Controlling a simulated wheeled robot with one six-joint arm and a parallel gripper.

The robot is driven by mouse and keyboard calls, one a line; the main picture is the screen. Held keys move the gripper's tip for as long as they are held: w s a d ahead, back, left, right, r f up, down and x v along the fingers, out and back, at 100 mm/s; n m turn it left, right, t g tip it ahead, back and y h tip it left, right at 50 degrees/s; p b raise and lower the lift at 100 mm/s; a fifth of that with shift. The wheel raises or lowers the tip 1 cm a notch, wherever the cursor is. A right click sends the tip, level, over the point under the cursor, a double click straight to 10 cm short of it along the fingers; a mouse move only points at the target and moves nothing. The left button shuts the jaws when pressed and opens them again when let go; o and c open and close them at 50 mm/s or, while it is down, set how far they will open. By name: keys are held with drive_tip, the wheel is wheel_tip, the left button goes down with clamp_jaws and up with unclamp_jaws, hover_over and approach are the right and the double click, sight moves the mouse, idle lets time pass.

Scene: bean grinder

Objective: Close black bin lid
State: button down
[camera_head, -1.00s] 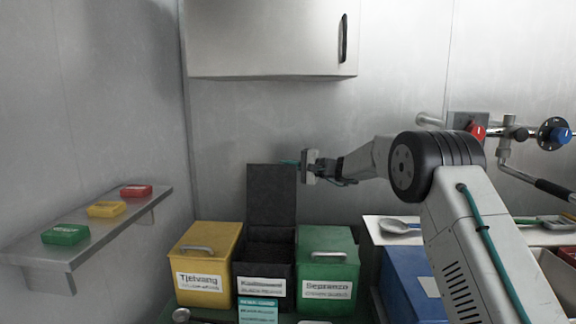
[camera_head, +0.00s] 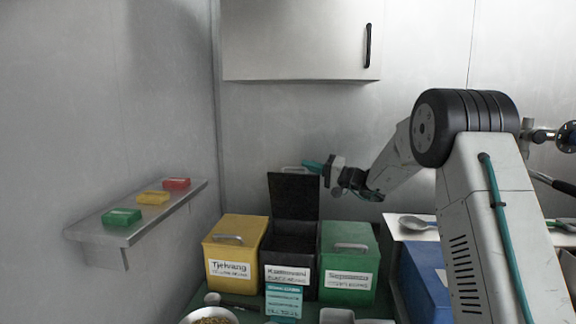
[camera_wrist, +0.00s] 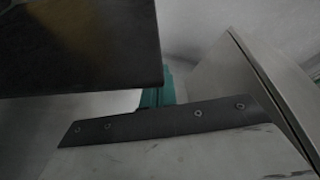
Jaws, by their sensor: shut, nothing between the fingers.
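The black bin (camera_head: 290,246) stands between the yellow and green bins, with a white label on its front. Its lid (camera_head: 293,198) is up, roughly upright, and a grey handle shows just above its top edge. My gripper (camera_head: 312,167) is at the lid's top right corner, teal fingertips pointing left and apparently behind the edge. It is shut and empty; I cannot tell whether it touches the lid. In the wrist view the dark lid (camera_wrist: 80,45) fills the upper left and partly hides the teal fingertips (camera_wrist: 157,90).
The yellow bin (camera_head: 236,253) and green bin (camera_head: 348,262) stand close on both sides. A teal box (camera_head: 284,301) and a bowl of beans (camera_head: 210,315) are in front. A wall shelf (camera_head: 140,215) is at left, a cabinet (camera_head: 300,40) above, a blue box (camera_head: 425,282) at right.

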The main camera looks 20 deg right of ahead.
drive_tip(key=s+a+f+n, duration=0.1)
drive_tip(key=s, duration=0.1)
drive_tip(key=s+a+n+y, duration=0.1)
drive_tip(key=s+n, duration=0.1)
drive_tip(key=s+a+f+n+y, duration=0.1)
drive_tip(key=s+n, duration=0.1)
drive_tip(key=s, duration=0.1)
drive_tip(key=shift+a+f+g, duration=0.1)
drive_tip(key=shift+f+g, duration=0.25)
drive_tip(key=shift+g, duration=0.05)
drive_tip(key=shift+n, duration=0.3)
drive_tip(key=shift+s+a+f, duration=0.3)
drive_tip(key=shift+s+f, duration=0.3)
drive_tip(key=shift+s, duration=0.1)
drive_tip(key=shift+s+a+f, duration=0.35)
drive_tip(key=shift+s+f, duration=0.25)
drive_tip(key=shift+s, duration=0.05)
drive_tip(key=shift+s+a+f, duration=0.3)
drive_tip(key=shift+s+f, duration=0.3)
drive_tip(key=shift+s, duration=0.1)
